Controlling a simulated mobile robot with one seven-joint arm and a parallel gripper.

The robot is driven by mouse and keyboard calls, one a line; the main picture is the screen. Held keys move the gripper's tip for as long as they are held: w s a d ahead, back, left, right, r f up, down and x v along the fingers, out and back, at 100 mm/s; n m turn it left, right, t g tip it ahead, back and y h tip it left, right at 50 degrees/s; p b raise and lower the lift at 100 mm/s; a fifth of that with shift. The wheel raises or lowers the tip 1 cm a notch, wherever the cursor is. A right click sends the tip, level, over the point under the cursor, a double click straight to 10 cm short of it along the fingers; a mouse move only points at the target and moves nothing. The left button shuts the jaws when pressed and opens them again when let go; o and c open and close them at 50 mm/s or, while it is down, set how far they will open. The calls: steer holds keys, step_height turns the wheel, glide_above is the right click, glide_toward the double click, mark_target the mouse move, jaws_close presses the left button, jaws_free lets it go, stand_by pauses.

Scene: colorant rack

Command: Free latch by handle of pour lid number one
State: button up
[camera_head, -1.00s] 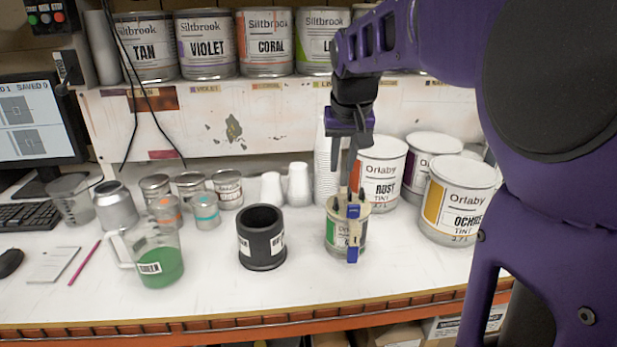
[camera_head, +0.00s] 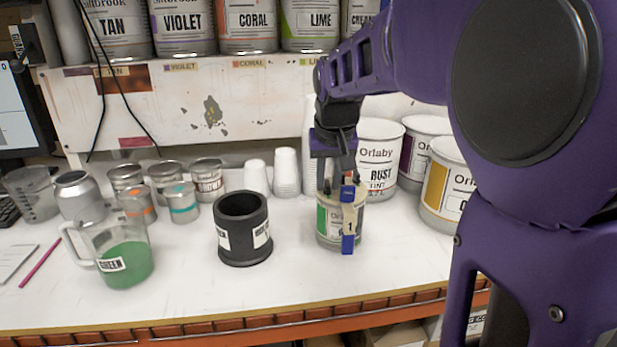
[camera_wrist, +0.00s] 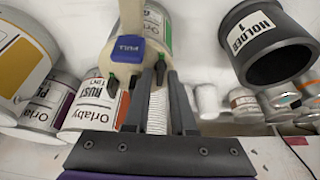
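The pour lid is beige, with a strap numbered 1 (camera_head: 350,226) and blue tabs above and below it. It sits on a small can with a green label (camera_head: 326,222), standing upright on the bench. In the wrist view a blue tab marked PULL (camera_wrist: 127,48) shows on the lid's beige strap. My gripper (camera_head: 338,188) points down at the lid's top, its fingers partly hidden in the head view. In the wrist view my gripper (camera_wrist: 137,75) has its fingers apart, close to the beige part below the PULL tab. Contact with it is unclear.
A black holder (camera_head: 242,250) stands left of the can, with a green-filled pitcher (camera_head: 126,265) further left. Large Orlaby cans, including RUST (camera_head: 380,150), stand behind and right. White cups (camera_head: 286,172) and small tins stand behind. The bench front is clear.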

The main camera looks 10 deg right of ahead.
jaws_close()
steer(key=shift+r+n, duration=0.1)
steer(key=shift+n, duration=0.2)
steer(key=shift+d+n+y+p, duration=0.15)
steer(key=shift+n+y+p, duration=0.3)
steer(key=shift+n, duration=0.45)
steer(key=n+y, duration=0.1)
steer(key=n, duration=0.3)
steer(key=shift+w+d+n+y, duration=0.1)
steer(key=shift+n+y, duration=0.2)
steer(key=shift+y, duration=0.05)
steer(key=n, duration=0.2)
steer(key=n+g+y, duration=0.1)
steer(key=n, duration=0.1)
steer(key=shift+d+n+g, duration=0.1)
steer(key=shift+n+g, duration=0.2)
steer(key=n+g+p, duration=0.1)
steer(key=n, duration=0.1)
steer(key=n+y+p, duration=0.1)
steer(key=n, duration=0.1)
steer(key=shift+w+n+g, duration=0.15)
steer(key=shift+n+g, duration=0.25)
steer(key=shift+n, duration=0.3)
